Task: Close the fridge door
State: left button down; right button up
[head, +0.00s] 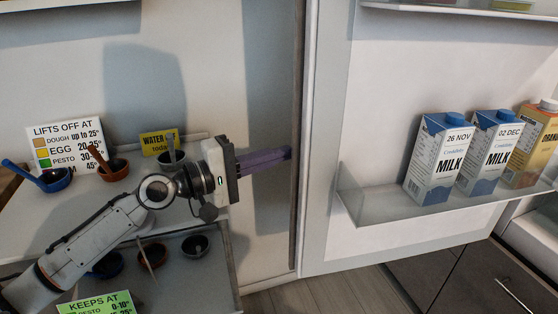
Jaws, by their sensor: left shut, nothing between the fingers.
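The fridge door (335,240) stands open on the right of the head view, with its inner face and shelves showing. A clear door shelf (350,200) holds milk cartons (441,158) and an orange carton (535,145). My left gripper (288,153) points right, its purple fingers shut and empty. Its fingertips are at the door's left edge (300,130) in the picture; I cannot tell whether they touch it. My right gripper is not in view.
On the left, a shelf (85,205) bears a blue bowl (54,180), a brown bowl (114,170) and signs (66,146). A lower tray (222,275) holds more bowls. Dark cabinets (465,280) stand at the lower right. Wooden floor (320,296) shows below the door.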

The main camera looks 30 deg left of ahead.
pick_arm(q)
jog(key=shift+s+d+p, duration=0.5)
jog(key=shift+s+d, duration=0.65)
jog(key=shift+s, duration=0.15)
